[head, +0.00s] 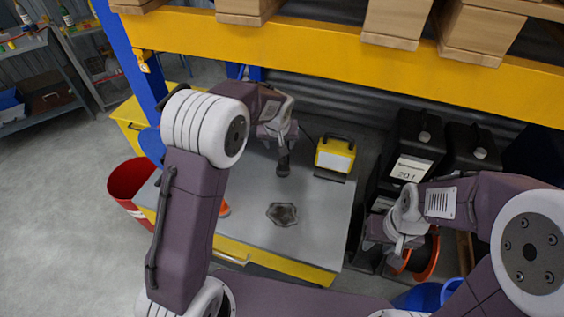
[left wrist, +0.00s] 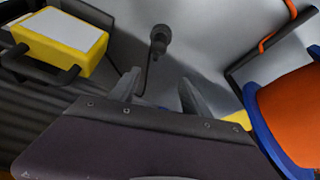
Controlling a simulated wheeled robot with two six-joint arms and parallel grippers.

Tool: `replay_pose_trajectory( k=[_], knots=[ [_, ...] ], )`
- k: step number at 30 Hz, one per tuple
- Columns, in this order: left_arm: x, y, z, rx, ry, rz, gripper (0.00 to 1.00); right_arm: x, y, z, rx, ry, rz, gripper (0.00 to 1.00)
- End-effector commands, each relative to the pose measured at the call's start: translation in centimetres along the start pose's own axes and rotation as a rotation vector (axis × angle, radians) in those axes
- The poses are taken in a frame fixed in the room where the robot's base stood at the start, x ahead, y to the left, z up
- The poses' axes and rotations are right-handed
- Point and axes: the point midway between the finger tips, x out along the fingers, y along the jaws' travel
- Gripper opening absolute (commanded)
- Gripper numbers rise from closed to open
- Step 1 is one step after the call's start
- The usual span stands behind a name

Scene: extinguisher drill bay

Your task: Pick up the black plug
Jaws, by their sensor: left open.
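The black plug (head: 283,166) stands on the grey bench top (head: 325,215), left of a yellow work lamp. It also shows in the left wrist view (left wrist: 159,38), with a dark cable running from it toward my jaws. My left gripper (head: 276,131) is just behind the plug in the head view, and its contact with the plug cannot be judged there. In the left wrist view its two fingers (left wrist: 160,88) are apart with the plug beyond their tips. My right gripper (head: 390,242) is off to the right of the bench, and its jaws are not clear.
The yellow work lamp (head: 335,155) stands close to the plug. Black cases (head: 415,145) stand at right, a red bin (head: 130,183) at left. A yellow shelf beam (head: 330,50) crosses above. The bench's front right is clear.

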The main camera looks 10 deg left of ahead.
Motion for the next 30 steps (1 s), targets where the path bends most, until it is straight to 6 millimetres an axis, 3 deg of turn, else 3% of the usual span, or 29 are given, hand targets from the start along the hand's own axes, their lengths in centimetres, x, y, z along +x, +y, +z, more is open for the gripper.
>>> replay_pose_trajectory(
  k=[1, 6, 11, 16, 23, 30],
  knots=[
    [1.4, 0.3, 0.9, 0.009, -0.014, -0.001, 0.55, 0.9, 0.0, 0.1, 0.0, 0.0, 0.0, 0.36],
    [2.8, 0.8, 2.1, 0.024, -0.034, -0.002, 0.55, 1.7, 0.0, 0.2, 0.0, 0.0, 0.0, 0.36],
    [3.0, 0.9, 2.1, 0.026, -0.035, -0.002, 0.55, 1.6, 0.0, 0.2, 0.0, 0.0, 0.0, 0.36],
    [5.7, 0.8, 2.3, 0.025, -0.036, -0.002, 0.55, 1.5, 0.0, 0.1, 0.0, 0.0, 0.0, 0.36],
    [7.0, 0.8, 2.3, 0.024, -0.035, -0.001, 0.55, 1.4, 0.0, 0.1, 0.0, 0.0, 0.0, 0.36],
    [11.1, 0.6, 2.7, 0.025, -0.035, -0.001, 0.55, 1.2, 0.0, 0.1, 0.0, 0.0, 0.0, 0.36]
  ],
)
